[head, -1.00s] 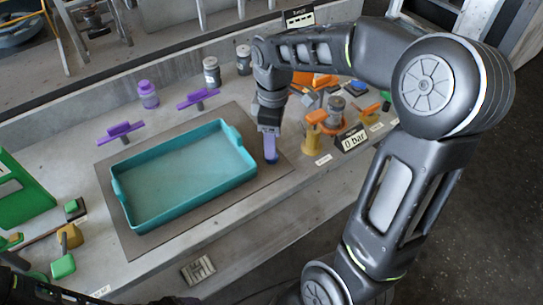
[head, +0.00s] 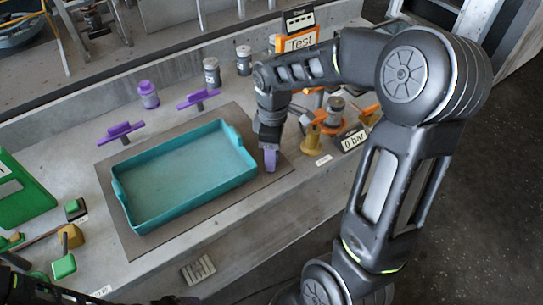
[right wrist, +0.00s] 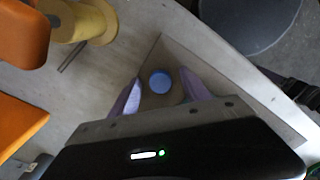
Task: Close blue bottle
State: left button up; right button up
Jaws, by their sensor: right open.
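A round blue top (right wrist: 160,82) shows in the right wrist view, seen from above between my right fingers, with a gap on each side. I cannot tell whether it is a loose cap or sits on a bottle. My right gripper (head: 270,160) has purple fingers. It is open and points down at the right end of the teal tray (head: 135,222). In the right wrist view the open gripper (right wrist: 161,80) straddles the blue top. In the head view the fingers and hand hide the blue top. My left gripper is not seen.
A purple bottle (head: 148,95) and grey-lidded jars (head: 212,72) stand at the back. Purple handles (head: 120,132) stand behind the tray. Orange and yellow fittings (head: 313,136) and a "0 bar" sign (head: 352,138) are right of my gripper. The bench front right is clear.

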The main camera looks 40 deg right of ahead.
jog(key=shift+c, duration=0.5)
grip_shut()
